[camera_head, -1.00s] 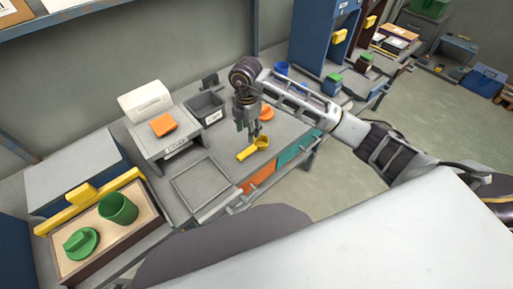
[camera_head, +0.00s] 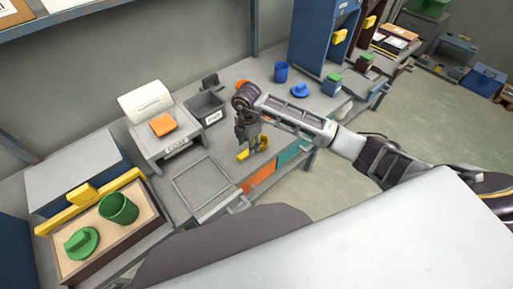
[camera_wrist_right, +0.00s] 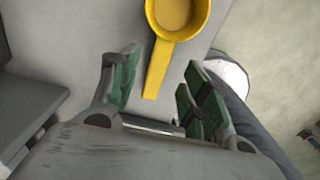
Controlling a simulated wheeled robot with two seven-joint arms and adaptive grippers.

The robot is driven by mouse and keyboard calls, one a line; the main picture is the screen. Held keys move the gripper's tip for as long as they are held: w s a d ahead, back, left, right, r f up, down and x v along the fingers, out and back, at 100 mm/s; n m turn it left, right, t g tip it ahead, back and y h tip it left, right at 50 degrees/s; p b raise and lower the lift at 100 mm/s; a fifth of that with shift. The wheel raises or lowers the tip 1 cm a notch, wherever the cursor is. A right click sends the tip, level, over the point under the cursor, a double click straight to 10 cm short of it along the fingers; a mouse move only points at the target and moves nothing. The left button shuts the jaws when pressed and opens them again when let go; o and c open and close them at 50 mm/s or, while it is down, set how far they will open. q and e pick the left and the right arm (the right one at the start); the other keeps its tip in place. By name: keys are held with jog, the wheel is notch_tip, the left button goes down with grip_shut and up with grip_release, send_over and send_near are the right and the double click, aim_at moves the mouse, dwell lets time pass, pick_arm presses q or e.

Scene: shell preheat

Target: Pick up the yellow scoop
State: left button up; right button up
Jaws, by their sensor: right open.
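The yellow scoop (camera_head: 242,156) lies on the grey bench top near its front edge, partly hidden by my right gripper in the head view. My right gripper (camera_head: 246,142) points down over it. In the right wrist view the open jaws (camera_wrist_right: 160,66) are on either side of the scoop's handle (camera_wrist_right: 156,75), with green pads facing it and visible gaps. The round bowl of the scoop is beyond the fingertips at the top of that view. My left gripper is not in view.
A grey bin (camera_head: 206,108) and a grey unit with an orange block (camera_head: 163,124) stand left of the gripper. A blue cup (camera_head: 281,72) and blue lid (camera_head: 300,90) are behind right. A tray (camera_head: 62,247) holds a green cup and lid.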

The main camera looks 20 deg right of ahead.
jog(key=shift+f, duration=0.2)
notch_tip(320, 180, down, 4)
jog(key=shift+a+f+p, duration=0.1)
jog(key=shift+p, duration=0.2)
jog(key=shift+f, duration=0.2)
jog(key=shift+c, duration=1.2)
jog(key=c, duration=0.7)
grip_shut()
jog(key=shift+r, duration=0.7)
notch_tip(320, 180, up, 8)
jog(key=shift+f, duration=0.15)
jog(key=shift+r, duration=0.35)
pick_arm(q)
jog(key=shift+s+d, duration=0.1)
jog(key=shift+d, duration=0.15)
